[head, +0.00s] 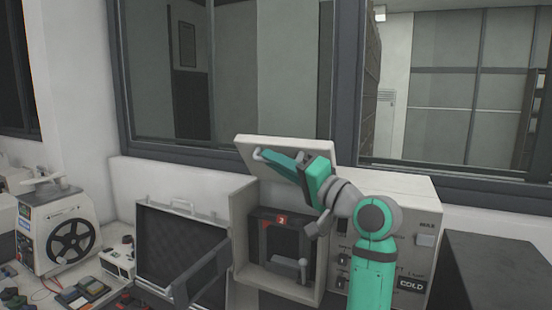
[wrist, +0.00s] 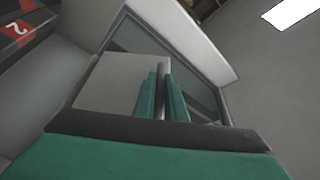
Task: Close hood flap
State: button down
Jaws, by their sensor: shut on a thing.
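The hood flap (head: 290,148) is a pale panel, raised and tilted above the open front of the mounting press (head: 412,200) in the head view. A grey bar handle (head: 258,154) shows at its left side. My gripper (head: 270,157) reaches the flap from the right, with its teal fingers shut on this handle. In the wrist view, my gripper's fingers (wrist: 162,97) stand on both sides of the grey bar, in front of a pale panel (wrist: 110,82). My fingers and wrist hide part of the flap.
Under the flap, the open hood holds a dark unit (head: 265,245) with a red number label. An open case (head: 175,245) stands to the left, beside a machine with a black handwheel (head: 72,241). A dark box (head: 495,270) is at the right. Windows are behind.

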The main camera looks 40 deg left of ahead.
jog(key=shift+w+d+f, duration=0.1)
jog(key=shift+w+f, duration=0.05)
jog(key=c, duration=1.8)
grip_release()
jog(key=shift+d+f, duration=0.1)
jog(key=shift+d, duration=0.35)
jog(key=r+v, duration=0.1)
jog(key=v, duration=0.7)
jog(key=r+v, duration=0.1)
jog(key=v, duration=0.3)
jog(key=shift+d+r, duration=0.3)
jog(key=shift+r, duration=0.05)
